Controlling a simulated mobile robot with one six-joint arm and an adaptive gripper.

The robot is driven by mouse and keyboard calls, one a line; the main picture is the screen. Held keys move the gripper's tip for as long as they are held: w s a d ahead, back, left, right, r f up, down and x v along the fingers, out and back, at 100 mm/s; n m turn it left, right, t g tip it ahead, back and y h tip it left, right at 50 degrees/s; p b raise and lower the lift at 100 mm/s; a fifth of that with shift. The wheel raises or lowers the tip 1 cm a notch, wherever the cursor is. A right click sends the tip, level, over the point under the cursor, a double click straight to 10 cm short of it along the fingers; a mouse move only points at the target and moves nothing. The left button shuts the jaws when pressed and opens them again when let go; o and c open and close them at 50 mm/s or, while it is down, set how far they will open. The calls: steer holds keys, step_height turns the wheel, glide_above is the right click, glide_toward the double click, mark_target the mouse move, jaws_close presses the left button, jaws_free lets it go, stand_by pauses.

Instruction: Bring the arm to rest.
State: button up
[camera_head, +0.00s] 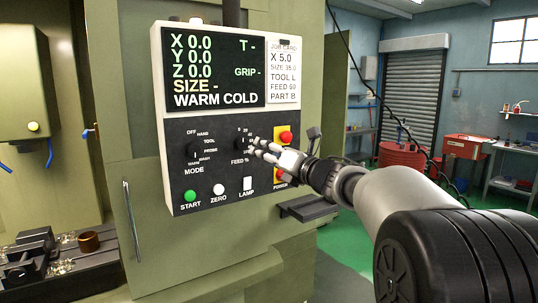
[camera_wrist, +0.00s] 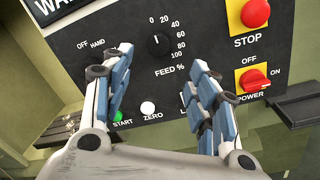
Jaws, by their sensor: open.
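My gripper (camera_head: 256,149) is in front of the machine's control panel (camera_head: 222,208), near the FEED % knob (camera_head: 239,144). In the wrist view my gripper (camera_wrist: 162,60) has its two fingers spread wide with nothing between them. The black FEED % knob (camera_wrist: 158,45) shows beyond and between the fingertips. I cannot tell whether a fingertip touches the panel. My arm reaches in from the right in the head view.
The panel carries a MODE knob (camera_head: 194,150), a red STOP button (camera_head: 286,137), a red POWER switch (camera_wrist: 253,80), a green START button (camera_head: 190,197), a white ZERO button (camera_head: 219,189) and a LAMP switch (camera_head: 248,184). A dark ledge (camera_head: 308,208) juts out below right.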

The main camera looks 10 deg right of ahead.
steer(key=s+d+f+m+g+h, duration=0.1)
steer(key=s+d+f+m+h, duration=0.1)
steer(key=s+m+h, duration=0.5)
steer(key=s+d+f+m+g+h, duration=0.2)
steer(key=s+m, duration=0.7)
steer(key=m, duration=0.4)
steer(key=s+a+f+m+g, duration=0.3)
steer(key=s+f, duration=0.4)
steer(key=s, duration=0.3)
steer(key=s+a+f+m+g+y, duration=0.1)
steer(key=s+a+f+m+g, duration=0.1)
steer(key=s+f+m, duration=0.4)
steer(key=s+a+f+m+g+y, duration=0.1)
steer(key=s+a+f+m+g, duration=0.2)
steer(key=s+f, duration=0.6)
steer(key=s+m+g, duration=0.1)
steer(key=s, duration=0.4)
steer(key=shift+s+a+m+g, duration=0.3)
steer(key=shift+r, duration=0.1)
